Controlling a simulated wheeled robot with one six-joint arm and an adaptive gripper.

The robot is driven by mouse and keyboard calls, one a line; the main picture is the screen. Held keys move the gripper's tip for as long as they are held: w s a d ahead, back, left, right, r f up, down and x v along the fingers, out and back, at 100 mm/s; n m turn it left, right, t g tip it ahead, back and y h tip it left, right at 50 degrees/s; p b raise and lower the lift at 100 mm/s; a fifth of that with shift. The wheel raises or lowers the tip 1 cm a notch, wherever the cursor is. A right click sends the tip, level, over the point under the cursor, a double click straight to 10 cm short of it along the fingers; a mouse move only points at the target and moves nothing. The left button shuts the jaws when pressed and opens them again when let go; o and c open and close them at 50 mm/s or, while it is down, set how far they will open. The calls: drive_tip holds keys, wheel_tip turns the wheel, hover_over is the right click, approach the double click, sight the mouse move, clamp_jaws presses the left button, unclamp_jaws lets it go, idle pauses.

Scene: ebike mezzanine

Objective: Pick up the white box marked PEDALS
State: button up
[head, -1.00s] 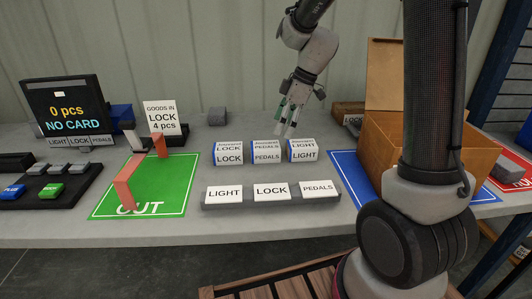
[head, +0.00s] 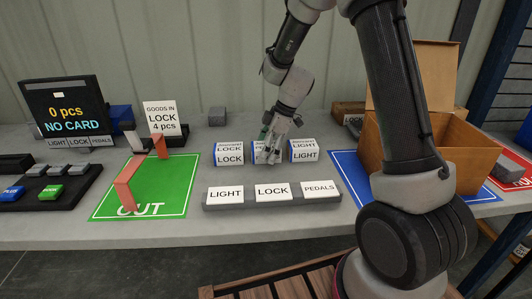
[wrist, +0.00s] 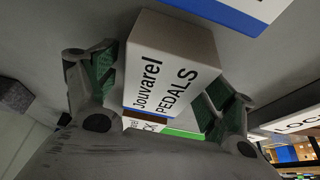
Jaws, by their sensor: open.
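The white box marked PEDALS (wrist: 168,72) stands on the grey table between the LOCK box (head: 229,153) and the LIGHT box (head: 303,150). In the head view it is largely hidden behind my gripper (head: 268,148). In the wrist view its Jouvarel PEDALS label faces the camera, and my open gripper (wrist: 163,88) has one green-padded finger on each side of it. The fingers appear spread around the box; I cannot tell whether either pad touches it.
A grey holder (head: 273,201) with LIGHT, LOCK and PEDALS cards lies in front of the boxes. A green OUT mat (head: 165,185) is on the left. An open cardboard box (head: 455,150) stands on a blue mat (head: 345,175) on the right. Neighbouring boxes leave narrow side gaps.

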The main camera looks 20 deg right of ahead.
drive_tip(key=c, duration=1.3)
